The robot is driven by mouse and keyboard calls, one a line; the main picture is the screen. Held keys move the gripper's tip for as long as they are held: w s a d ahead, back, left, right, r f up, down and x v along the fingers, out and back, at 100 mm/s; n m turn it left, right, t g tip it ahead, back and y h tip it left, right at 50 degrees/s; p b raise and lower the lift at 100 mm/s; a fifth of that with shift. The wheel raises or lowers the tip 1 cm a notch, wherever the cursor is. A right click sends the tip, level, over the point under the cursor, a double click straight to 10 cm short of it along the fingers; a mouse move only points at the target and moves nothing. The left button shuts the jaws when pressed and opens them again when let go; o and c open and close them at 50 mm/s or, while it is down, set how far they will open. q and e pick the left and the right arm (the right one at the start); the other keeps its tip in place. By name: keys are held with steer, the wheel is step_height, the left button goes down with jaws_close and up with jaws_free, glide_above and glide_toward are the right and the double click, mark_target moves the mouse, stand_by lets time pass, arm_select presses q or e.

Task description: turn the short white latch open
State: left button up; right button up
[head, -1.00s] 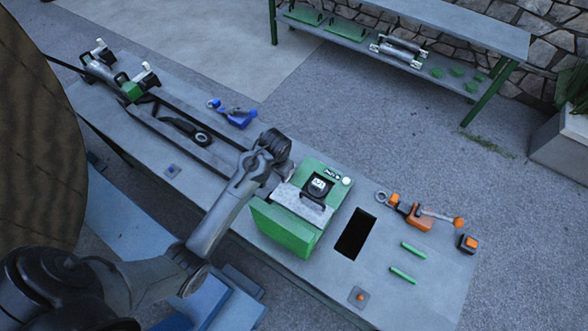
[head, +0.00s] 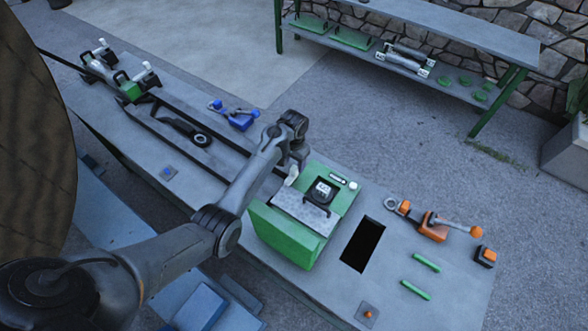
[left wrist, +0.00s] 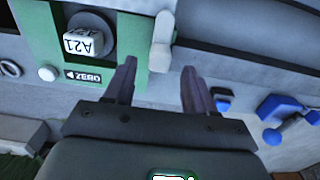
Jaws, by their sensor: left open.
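The short white latch (left wrist: 162,42) stands on the edge of the green housing, right of a dial with a white cube marked A21 (left wrist: 84,40). It also shows in the head view (head: 291,176), just below my left gripper (head: 299,160). In the left wrist view my left gripper (left wrist: 158,70) is open and empty. Its two dark fingertips point toward the latch's lower end, one to either side, and appear short of it. My right gripper is not in view.
The green box (head: 285,235) has a ZERO label and a white button (left wrist: 48,73) near the dial. A blue-handled clamp (head: 240,120) lies behind the arm. An orange-handled tool (head: 435,228) and a dark rectangular opening (head: 363,244) lie to the right.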

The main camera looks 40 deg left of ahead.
mark_target(294, 168)
arm_select(q)
steer(key=shift+f+b, duration=0.3)
steer(key=shift+f, duration=1.9)
steer(key=shift+c, duration=0.3)
steer(key=c, duration=0.9)
